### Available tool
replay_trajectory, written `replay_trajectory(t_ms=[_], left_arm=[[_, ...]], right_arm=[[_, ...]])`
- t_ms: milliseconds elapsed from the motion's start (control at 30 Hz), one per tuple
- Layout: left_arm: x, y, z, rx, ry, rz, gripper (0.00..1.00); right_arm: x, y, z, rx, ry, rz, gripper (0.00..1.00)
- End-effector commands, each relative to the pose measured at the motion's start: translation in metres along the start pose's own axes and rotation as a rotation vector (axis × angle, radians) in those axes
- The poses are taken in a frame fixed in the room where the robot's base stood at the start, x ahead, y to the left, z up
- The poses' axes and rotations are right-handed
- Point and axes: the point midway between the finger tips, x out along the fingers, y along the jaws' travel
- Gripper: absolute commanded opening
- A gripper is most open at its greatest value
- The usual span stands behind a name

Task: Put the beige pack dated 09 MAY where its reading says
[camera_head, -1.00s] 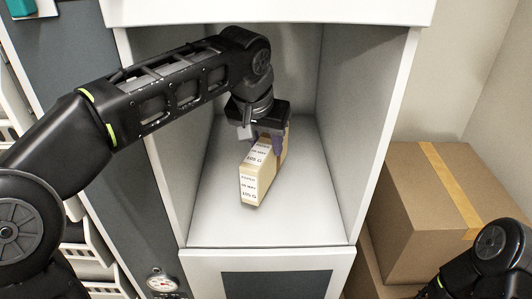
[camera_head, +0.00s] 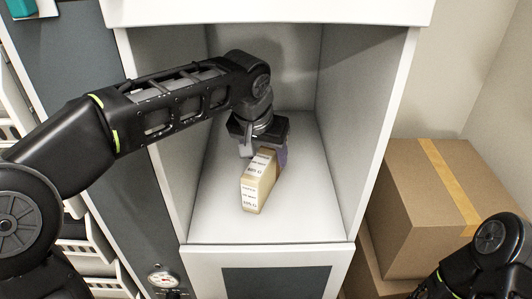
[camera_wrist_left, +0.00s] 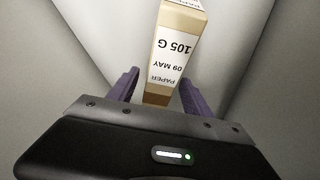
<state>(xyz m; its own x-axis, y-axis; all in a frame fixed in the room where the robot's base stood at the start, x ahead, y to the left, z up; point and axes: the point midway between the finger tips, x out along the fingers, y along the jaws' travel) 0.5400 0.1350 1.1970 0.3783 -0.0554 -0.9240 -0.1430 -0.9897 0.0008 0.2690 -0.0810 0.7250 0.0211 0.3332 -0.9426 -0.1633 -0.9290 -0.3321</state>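The beige pack (camera_head: 258,187) is upright on the pale floor of the open bay (camera_head: 310,205). It has white labels; in the left wrist view the pack (camera_wrist_left: 176,50) reads PAPER, 09 MAY, 105 G. My left gripper (camera_head: 264,154) is over the rear part of the pack, inside the bay. In the left wrist view its purple fingers (camera_wrist_left: 160,92) are spread on either side of the pack, with a clear gap on the left. The right finger is close to the pack; whether it touches is unclear. My right arm shows at the lower right, but its gripper is out of view.
The bay has side walls, a back wall and a front edge (camera_head: 270,249). Its floor is free right of the pack. A cardboard box (camera_head: 410,205) stands to the right outside. A round gauge (camera_head: 162,280) and white trays (camera_head: 95,250) are at the lower left.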

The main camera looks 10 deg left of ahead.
Motion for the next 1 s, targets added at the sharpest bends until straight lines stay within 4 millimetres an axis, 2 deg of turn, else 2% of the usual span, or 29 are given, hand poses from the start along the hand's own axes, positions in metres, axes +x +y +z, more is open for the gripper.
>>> replay_trajectory(t_ms=[300,367,467,633,800,1000], left_arm=[[-0.005,0.0,-0.002,0.0,0.0,0.0,0.58],[-0.008,0.0,-0.002,0.0,0.003,0.0,0.58],[-0.019,0.0,-0.002,0.0,0.004,0.001,0.58],[-0.053,0.001,-0.002,0.0,0.007,0.001,0.58],[-0.067,-0.001,0.042,0.0,0.005,-0.001,0.58],[-0.085,0.0,0.084,0.0,0.004,0.0,0.58]], right_arm=[[-0.005,-0.001,0.0,0.0,-0.001,0.001,0.36],[-0.001,0.0,0.0,0.0,-0.001,0.001,0.36],[0.002,0.001,0.0,0.0,0.0,0.0,0.36],[0.009,0.002,0.0,-0.001,0.003,-0.002,0.36],[0.03,0.007,-0.001,-0.004,0.01,-0.008,0.36],[0.043,0.01,-0.003,-0.008,0.015,-0.014,0.36]])
